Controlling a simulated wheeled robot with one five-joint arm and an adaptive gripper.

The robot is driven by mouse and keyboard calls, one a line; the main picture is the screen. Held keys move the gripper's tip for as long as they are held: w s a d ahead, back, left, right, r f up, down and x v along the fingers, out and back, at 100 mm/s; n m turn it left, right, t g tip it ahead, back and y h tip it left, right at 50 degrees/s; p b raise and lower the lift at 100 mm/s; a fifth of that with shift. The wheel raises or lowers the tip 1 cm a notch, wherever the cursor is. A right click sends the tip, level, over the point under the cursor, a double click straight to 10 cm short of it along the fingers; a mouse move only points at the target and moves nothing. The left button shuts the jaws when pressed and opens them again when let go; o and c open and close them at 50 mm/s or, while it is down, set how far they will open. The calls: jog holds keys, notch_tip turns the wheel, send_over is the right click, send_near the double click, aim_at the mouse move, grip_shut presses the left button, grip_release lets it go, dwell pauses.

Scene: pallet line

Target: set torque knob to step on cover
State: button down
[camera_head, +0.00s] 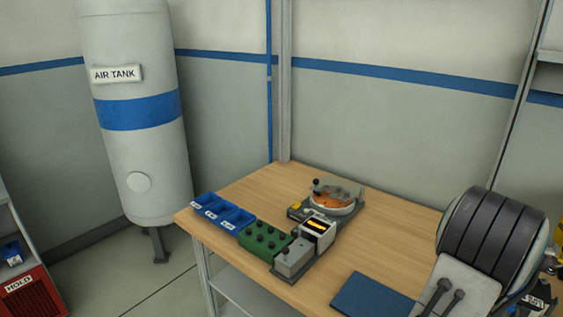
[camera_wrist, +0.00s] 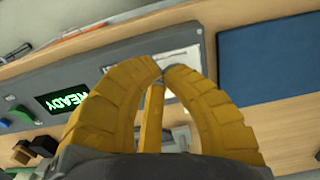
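My gripper (camera_wrist: 164,70) has two curved, ribbed yellow fingers whose tips come together in the wrist view, with nothing clearly held. A white label or sheet (camera_wrist: 180,64) lies partly behind the fingertips. In the head view, a grey box with a dark knob on top (camera_head: 294,258) stands at the bench's front. A round grey fixture (camera_head: 348,205) with an orange inside stands behind. I cannot tell which knob is the torque knob, and no step marking is readable.
On the wooden bench (camera_head: 260,190) are blue bins (camera_head: 236,218), a green block with dark knobs (camera_head: 264,240), a unit with a yellow display (camera_head: 318,228) and a blue mat (camera_head: 372,298). An air tank (camera_head: 145,160) stands left. Bare bench lies around the mat.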

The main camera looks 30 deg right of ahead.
jog(key=shift+f+b, duration=0.6)
jog(key=shift+f, duration=0.5)
jog(key=shift+d+r, duration=0.1)
jog(key=shift+w, duration=0.3)
dwell(0.3)
jog(key=shift+w+a, duration=0.2)
jog(key=shift+w, duration=0.05)
jog(key=shift+b, duration=0.3)
jog(key=shift+s+a, duration=0.2)
jog(key=shift+a, duration=0.1)
jog(key=shift+s+a+r+p, duration=0.1)
jog(key=shift+r+p, duration=2.2)
jog(key=shift+r, duration=0.75)
